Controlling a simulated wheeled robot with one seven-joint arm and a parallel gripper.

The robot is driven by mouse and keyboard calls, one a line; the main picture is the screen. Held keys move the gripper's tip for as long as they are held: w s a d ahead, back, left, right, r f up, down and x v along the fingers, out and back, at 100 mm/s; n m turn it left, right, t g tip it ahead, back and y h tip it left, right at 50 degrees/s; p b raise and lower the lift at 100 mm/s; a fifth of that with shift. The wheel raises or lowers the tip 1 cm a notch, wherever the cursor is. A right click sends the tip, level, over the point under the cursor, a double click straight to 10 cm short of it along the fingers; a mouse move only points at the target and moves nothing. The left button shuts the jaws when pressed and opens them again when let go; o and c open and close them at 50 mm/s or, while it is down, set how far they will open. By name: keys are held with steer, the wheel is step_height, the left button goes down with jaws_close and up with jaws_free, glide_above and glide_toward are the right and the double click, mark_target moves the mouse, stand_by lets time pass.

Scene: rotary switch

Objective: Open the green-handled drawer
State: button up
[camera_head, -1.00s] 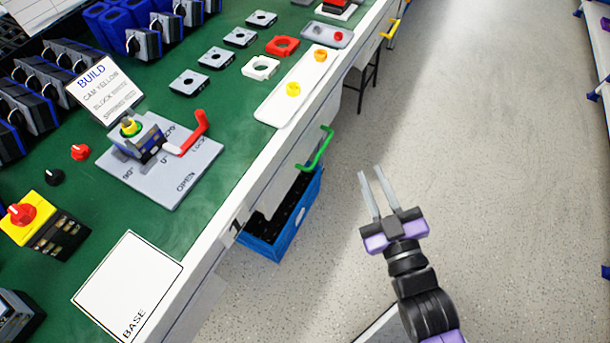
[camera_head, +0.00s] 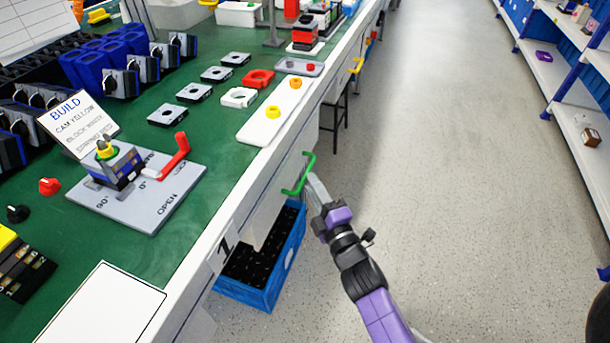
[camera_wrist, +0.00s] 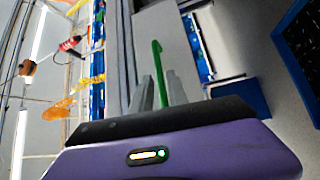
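The green handle (camera_head: 299,174) stands out from the front of a drawer under the workbench's front edge. The drawer looks shut, its front lying along the bench side. My gripper (camera_head: 312,184) is at the right side of the handle, with its fingertips close to it. In the wrist view the green handle (camera_wrist: 158,72) shows between the two fingers of my gripper (camera_wrist: 160,88). The fingers stand apart with the handle between them, and I see no clear grip on it. In the head view the fingers overlap, so their gap is hidden.
A blue crate (camera_head: 258,290) stands on the floor below the drawer, left of my arm. A yellow handle (camera_head: 356,66) and a dark stool (camera_head: 335,115) are farther along the bench. The floor to the right is clear up to the shelves (camera_head: 555,70).

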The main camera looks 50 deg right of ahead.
steer(key=shift+x, duration=2.05)
jaws_close()
